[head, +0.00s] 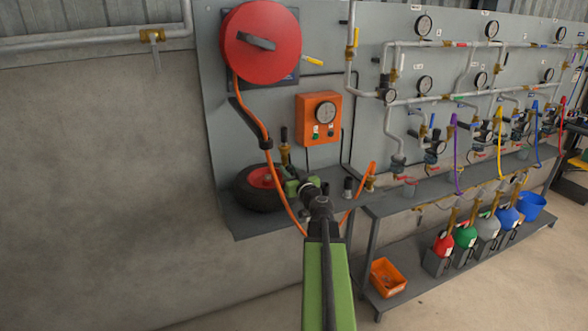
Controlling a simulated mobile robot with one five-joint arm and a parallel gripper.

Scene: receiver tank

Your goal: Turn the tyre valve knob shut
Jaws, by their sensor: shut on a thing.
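A small black tyre (245,195) with a red hub (262,178) sits on the left end of the grey shelf. My gripper (290,186), with green parts, is at the tyre's right side, at the end of my green arm. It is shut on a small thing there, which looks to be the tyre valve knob. The jaws hide the knob, so its turn position cannot be told. An upright brass fitting with a dark top (285,152) stands just behind my gripper.
An orange hose (264,140) runs from the red reel (261,43) down past the tyre and my gripper. An orange gauge box (318,118) hangs above. Pipes, gauges and valves (430,100) fill the panel to the right. An orange bin (388,277) sits on the lower shelf.

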